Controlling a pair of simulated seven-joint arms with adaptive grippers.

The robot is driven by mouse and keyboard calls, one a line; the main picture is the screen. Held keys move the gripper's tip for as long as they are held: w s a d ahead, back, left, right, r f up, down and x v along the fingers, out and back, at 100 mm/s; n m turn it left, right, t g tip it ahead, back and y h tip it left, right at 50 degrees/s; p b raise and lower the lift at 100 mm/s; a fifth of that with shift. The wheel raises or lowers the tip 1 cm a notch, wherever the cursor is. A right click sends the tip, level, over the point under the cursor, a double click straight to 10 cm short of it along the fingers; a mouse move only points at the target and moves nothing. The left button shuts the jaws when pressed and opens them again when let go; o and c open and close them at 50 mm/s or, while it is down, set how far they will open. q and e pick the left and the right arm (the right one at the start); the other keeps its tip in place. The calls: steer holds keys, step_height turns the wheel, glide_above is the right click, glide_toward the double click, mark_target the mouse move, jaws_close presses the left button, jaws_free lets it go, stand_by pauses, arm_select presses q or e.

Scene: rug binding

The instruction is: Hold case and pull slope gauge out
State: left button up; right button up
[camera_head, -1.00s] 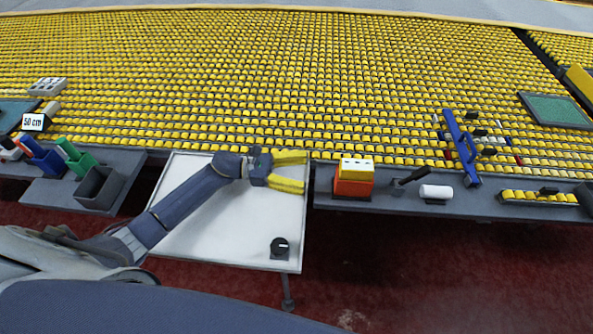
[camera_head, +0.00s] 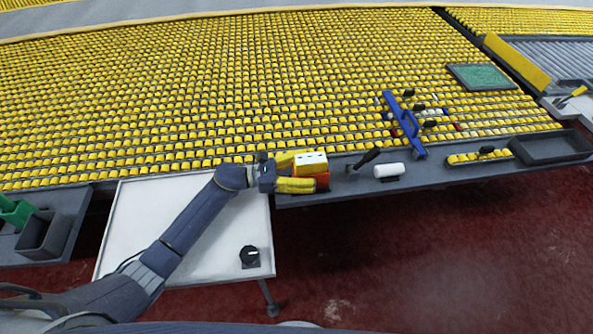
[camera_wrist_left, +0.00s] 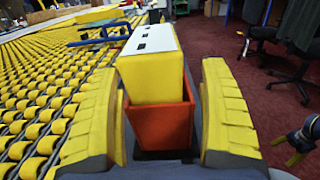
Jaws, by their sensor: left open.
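The slope gauge (camera_head: 311,158) is a yellow block with a white top and dark slots. It stands upright in an open orange-red case (camera_head: 322,182) on the grey ledge. In the left wrist view, the gauge (camera_wrist_left: 152,78) rises well above the case (camera_wrist_left: 160,125). My left gripper (camera_head: 304,171) is open, with its yellow fingers on either side of gauge and case. In the wrist view a gap shows on the right; contact on the left is unclear. Part of my right gripper (camera_wrist_left: 290,148) shows at the wrist view's right edge, too cut off to judge its jaws.
Right of the case on the ledge are a black-handled tool (camera_head: 364,159), a white roll (camera_head: 389,170) and a yellow strip (camera_head: 478,157). A blue frame (camera_head: 404,125) stands behind. A white panel (camera_head: 200,240) with a black knob (camera_head: 250,256) lies under my left arm.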

arm_select(q)
steer(key=shift+w+d, duration=0.1)
steer(key=shift+d, duration=0.3)
steer(key=c, duration=1.4)
steer(key=o, duration=0.7)
steer(key=c, duration=0.6)
steer(key=shift+o, duration=0.2)
